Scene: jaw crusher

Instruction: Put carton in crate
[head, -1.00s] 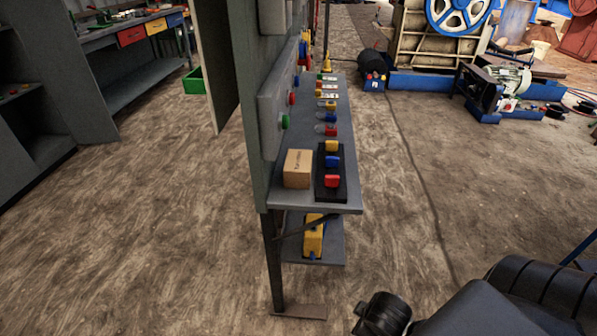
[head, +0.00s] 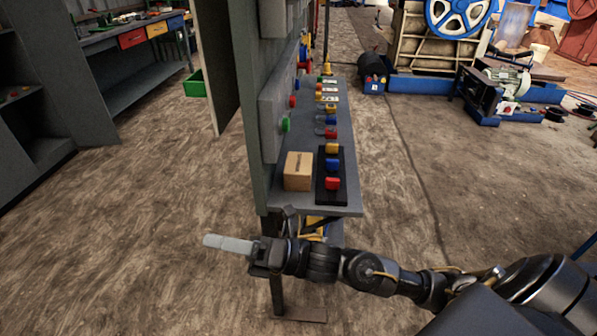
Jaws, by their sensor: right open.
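The carton (head: 298,171) is a small brown box standing on the near end of the grey narrow shelf, against the panel. A green crate (head: 194,84) sits on the floor at the upper left, partly hidden behind the panel door. My right gripper (head: 208,241) reaches in from the right, in front of and below the shelf's near end. Its pale fingers point left and are apart from the carton; they overlap in this view, and nothing shows between them. It is open. My left gripper is not in view.
A black strip with yellow, blue and red blocks (head: 332,168) lies right beside the carton on the shelf (head: 320,204). The tall panel (head: 250,110) rises left of the carton. A workbench (head: 140,75) stands at the far left.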

